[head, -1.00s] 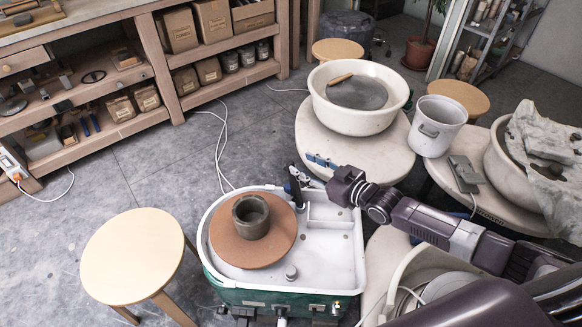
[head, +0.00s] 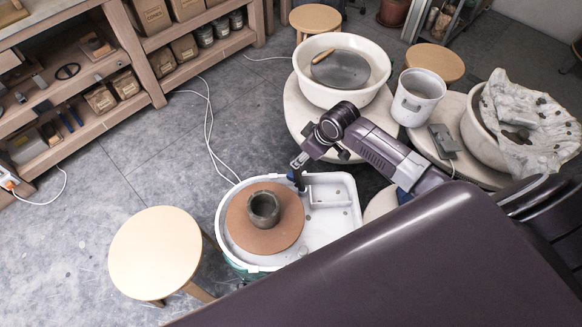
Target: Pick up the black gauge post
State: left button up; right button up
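My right gripper (head: 298,176) is at the end of the arm that comes in from the right. It points down at the back rim of the white tray, beside the brown wheel disc (head: 240,222). A small dark upright shape with a bluish patch is at its fingertips. I cannot tell the black gauge post apart from the fingers there, nor whether they are closed on it. A dark grey clay cylinder (head: 263,222) stands on the disc, in front of the gripper. My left gripper is not in view.
The white wheel tray (head: 335,215) has its front right part hidden by my own dark arm. A round wooden stool (head: 155,250) stands at left. A white basin (head: 342,90), a white bucket (head: 414,107) and a cloth-covered tub (head: 530,120) stand behind.

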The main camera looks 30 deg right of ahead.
jog(key=shift+f, duration=1.2)
send_over(297, 176)
jog(key=w, duration=0.1)
jog(key=shift+w+d+f, duration=0.1)
jog(key=shift+f, duration=1.1)
jog(key=shift+w+d+f, duration=0.1)
jog(key=shift+f, duration=1.05)
grip_shut()
jog(key=shift+r, duration=0.1)
